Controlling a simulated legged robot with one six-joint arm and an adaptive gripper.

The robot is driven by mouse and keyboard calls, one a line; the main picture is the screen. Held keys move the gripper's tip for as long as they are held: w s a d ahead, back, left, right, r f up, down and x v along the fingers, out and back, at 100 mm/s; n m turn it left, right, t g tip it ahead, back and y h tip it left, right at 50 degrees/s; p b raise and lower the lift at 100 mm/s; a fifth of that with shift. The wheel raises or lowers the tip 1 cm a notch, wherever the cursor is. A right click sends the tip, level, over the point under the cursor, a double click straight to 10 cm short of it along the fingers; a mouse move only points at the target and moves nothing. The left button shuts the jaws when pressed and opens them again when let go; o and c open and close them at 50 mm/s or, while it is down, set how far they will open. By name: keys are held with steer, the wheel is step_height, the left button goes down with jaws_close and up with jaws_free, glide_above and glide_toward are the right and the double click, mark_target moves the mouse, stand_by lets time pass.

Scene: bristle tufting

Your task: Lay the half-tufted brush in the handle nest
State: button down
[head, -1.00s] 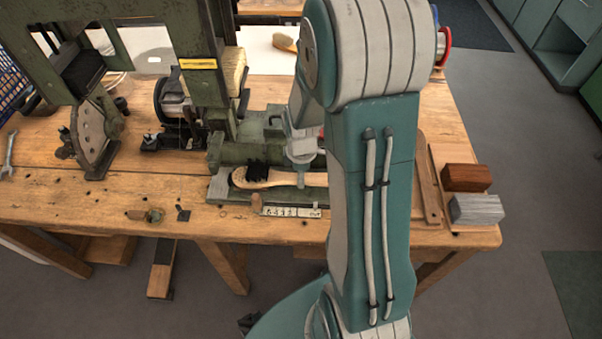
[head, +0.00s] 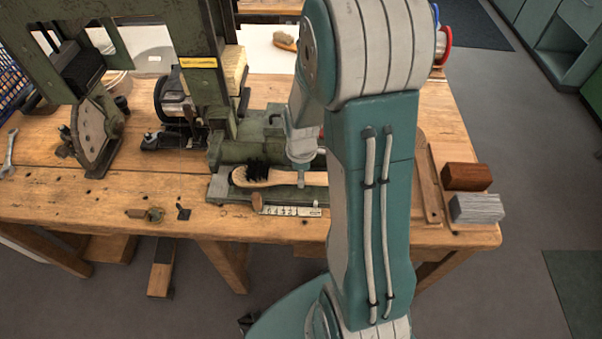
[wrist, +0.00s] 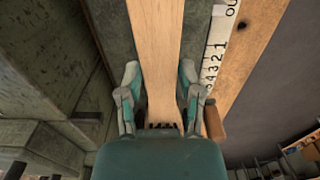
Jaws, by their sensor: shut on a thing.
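The half-tufted brush (head: 258,174) has a pale wooden body and a patch of black bristles at its left end. It lies level over the green metal bed (head: 222,191) of the machine, in front of the green casting. My gripper (head: 303,177) is shut on its handle, to the right of the bristles. In the wrist view the handle (wrist: 157,50) runs straight between the two fingers of my gripper (wrist: 160,95). My arm hides the handle's right end in the head view. I cannot tell whether the brush touches the bed or sits within a nest there.
A numbered scale (head: 290,211) and a wooden knob (head: 257,203) are at the bed's front edge. The tall green machine (head: 205,90) stands behind left. Brown and grey blocks (head: 467,177) (head: 477,208) lie right. The front left bench is mostly clear.

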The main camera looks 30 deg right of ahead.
steer(key=shift+f, duration=0.35)
steer(key=shift+c, duration=0.9)
jaws_free()
steer(key=shift+o, duration=0.9)
steer(key=shift+r, duration=3.55)
